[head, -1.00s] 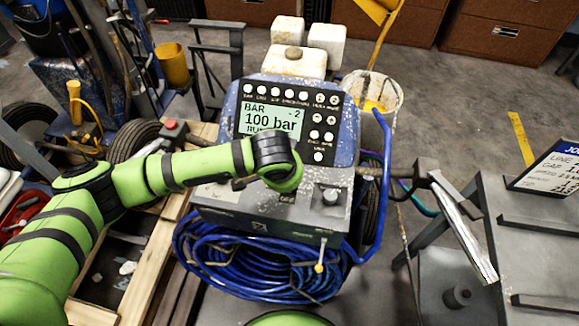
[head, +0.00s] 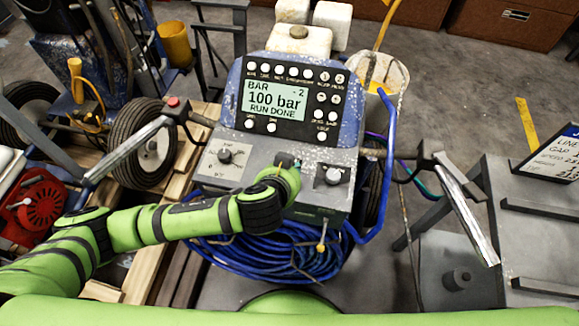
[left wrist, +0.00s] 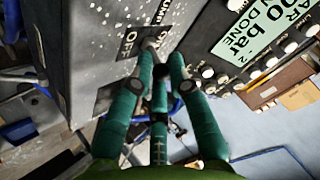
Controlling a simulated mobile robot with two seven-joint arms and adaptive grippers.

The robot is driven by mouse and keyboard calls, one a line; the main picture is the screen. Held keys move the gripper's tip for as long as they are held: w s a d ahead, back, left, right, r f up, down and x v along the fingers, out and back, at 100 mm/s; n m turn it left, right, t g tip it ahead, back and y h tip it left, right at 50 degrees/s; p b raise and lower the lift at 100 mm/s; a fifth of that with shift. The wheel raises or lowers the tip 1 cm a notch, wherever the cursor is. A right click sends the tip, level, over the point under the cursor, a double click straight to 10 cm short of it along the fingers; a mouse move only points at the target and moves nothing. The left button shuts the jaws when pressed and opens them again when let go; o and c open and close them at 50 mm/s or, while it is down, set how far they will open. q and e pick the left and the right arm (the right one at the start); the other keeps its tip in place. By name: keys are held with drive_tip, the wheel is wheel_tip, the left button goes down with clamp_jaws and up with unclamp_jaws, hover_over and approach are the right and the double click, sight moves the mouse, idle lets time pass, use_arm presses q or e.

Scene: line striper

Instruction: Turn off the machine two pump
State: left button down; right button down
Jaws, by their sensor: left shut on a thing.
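The striper machine (head: 346,158) stands in the middle of the head view, with a blue housing and speckled grey panel. Its screen (head: 272,100) reads "BAR -2, 100 bar, RUN DONE". My left gripper (head: 288,165) is at the panel's middle, between two round knobs, and mostly covers what is there. In the left wrist view, the teal fingers of my left gripper (left wrist: 160,65) are closed around the small metal pump switch (left wrist: 150,43), beside "PUMP" and "OFF" labels (left wrist: 130,42). The switch's exact tilt is hard to tell. My right gripper is out of view.
A left knob (head: 225,156) and right knob (head: 333,176) flank my gripper. A blue hose coil (head: 270,258) hangs below the panel. Handlebars reach out both sides, the right grip (head: 470,215) near a grey bench (head: 530,250). A white bucket (head: 385,90) stands behind.

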use_arm(q)
drive_tip(key=shift+a+f, duration=0.15)
drive_tip(key=c, duration=1.2)
unclamp_jaws()
drive_tip(key=shift+s+r, duration=0.45)
drive_tip(key=v, duration=1.1)
drive_tip(key=shift+f, duration=0.1)
